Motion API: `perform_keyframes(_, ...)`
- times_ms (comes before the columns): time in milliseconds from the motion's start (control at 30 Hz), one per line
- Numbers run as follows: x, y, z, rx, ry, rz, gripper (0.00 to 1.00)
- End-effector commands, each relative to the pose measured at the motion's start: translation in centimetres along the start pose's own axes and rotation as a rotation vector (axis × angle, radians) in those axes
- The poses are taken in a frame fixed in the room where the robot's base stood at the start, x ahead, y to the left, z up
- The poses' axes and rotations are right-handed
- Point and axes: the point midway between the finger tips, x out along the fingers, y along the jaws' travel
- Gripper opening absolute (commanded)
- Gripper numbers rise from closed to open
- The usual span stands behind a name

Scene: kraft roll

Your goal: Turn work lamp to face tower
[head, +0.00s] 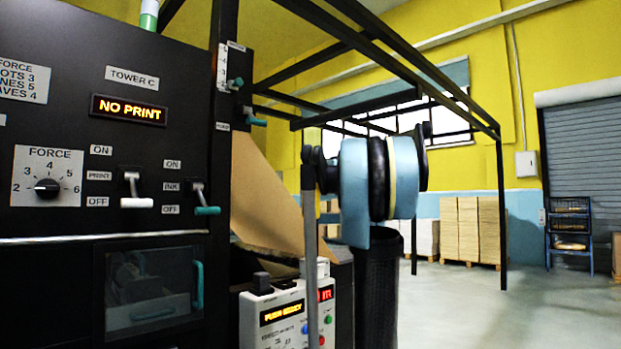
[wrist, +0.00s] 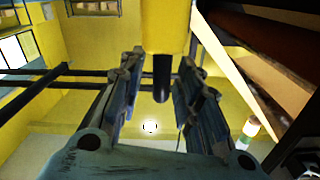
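My gripper (wrist: 160,70) shows in the wrist view with its two grey-blue fingers spread apart. A short dark rod or handle (wrist: 162,78) stands in the gap between them, with visible space on both sides. The rod joins a plain yellow block (wrist: 167,25) at the top of the picture. This may be the work lamp, but I cannot tell for sure. The tower is the black panel marked TOWER C (head: 132,79) at the left of the head view, with a lit NO PRINT display.
A brown paper web (head: 258,190) slopes down beside the tower. A white control box (head: 275,315) stands low in front. Dark overhead beams (head: 420,65) cross above.

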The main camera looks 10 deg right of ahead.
Motion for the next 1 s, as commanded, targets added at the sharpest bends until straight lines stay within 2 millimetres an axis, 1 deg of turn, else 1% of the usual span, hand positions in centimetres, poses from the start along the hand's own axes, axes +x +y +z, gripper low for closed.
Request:
perform_keyframes(300, -5.2, 0.2, 0.0, 0.0, 0.001, 0.005, 0.31)
perform_keyframes(500, -8.2, 0.2, 0.0, 0.001, 0.0, 0.005, 0.31)
perform_keyframes(700, -10.1, 0.2, 0.1, 0.001, 0.0, 0.003, 0.31)
perform_keyframes(833, -10.7, 0.2, 0.1, 0.001, 0.0, 0.003, 0.31)
perform_keyframes(1000, -10.8, 0.2, 0.1, 0.001, 0.0, 0.002, 0.31)
